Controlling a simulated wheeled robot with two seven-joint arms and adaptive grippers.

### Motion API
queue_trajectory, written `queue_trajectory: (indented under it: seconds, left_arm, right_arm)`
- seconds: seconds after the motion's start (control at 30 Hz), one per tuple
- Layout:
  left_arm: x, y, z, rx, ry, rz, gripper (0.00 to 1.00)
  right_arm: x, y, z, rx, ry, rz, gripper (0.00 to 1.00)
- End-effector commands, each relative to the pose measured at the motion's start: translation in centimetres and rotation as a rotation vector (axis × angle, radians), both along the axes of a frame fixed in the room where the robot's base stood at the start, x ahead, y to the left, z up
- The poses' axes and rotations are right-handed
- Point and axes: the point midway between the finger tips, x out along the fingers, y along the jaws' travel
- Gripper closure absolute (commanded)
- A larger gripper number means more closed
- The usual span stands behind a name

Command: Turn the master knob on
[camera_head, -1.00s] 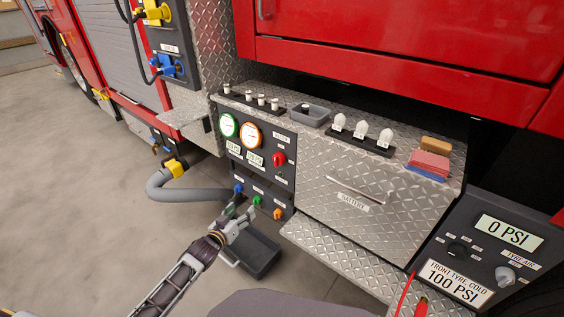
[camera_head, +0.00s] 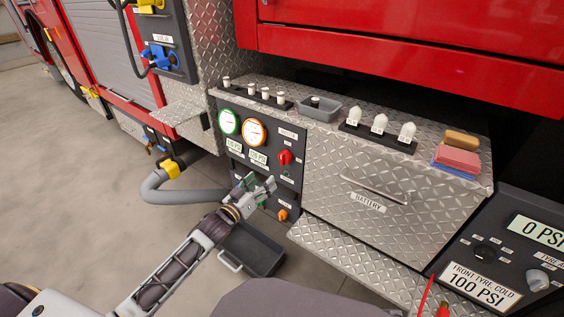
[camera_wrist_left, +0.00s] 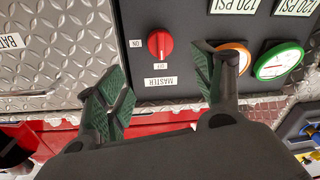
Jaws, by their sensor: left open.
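The red master knob (camera_head: 285,158) sits on the dark control panel (camera_head: 262,163), right of the gauges. The wrist view, where the labels are upside down, also shows the knob (camera_wrist_left: 160,44). There its ridge runs up and down, in line with the OFF label (camera_wrist_left: 159,66) below it; the ON label (camera_wrist_left: 135,43) is to its left. My left gripper (camera_head: 260,184) is open and empty in front of the panel, below and left of the knob in the head view. In the wrist view the left gripper's green-padded fingers (camera_wrist_left: 158,82) are spread either side of the knob, not touching it. My right gripper is not in view.
The round green gauge (camera_head: 229,122) and orange gauge (camera_head: 254,132) are beside the knob. An orange knob (camera_head: 283,214) is lower on the panel. The battery drawer (camera_head: 365,190) is to the right. A dark tray (camera_head: 262,252) is on the floor below my arm.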

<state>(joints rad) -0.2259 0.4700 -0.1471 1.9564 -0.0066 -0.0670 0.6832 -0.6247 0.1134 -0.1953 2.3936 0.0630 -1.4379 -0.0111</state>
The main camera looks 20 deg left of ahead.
Motion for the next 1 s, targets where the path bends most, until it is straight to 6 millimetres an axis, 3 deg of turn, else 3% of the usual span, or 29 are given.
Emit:
queue_trajectory:
  seconds: [0.37,0.73,1.0]
  left_arm:
    - [0.9,-0.2,0.0,-0.001,-0.002,0.001,0.32]
    - [3.2,-0.9,-0.1,0.0,-0.001,0.001,0.32]
    - [5.0,-1.4,-0.1,0.001,-0.001,0.0,0.32]
  right_arm:
    - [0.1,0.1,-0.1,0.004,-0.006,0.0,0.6]
    - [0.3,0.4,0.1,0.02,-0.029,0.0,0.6]
    - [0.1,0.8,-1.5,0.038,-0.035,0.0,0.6]
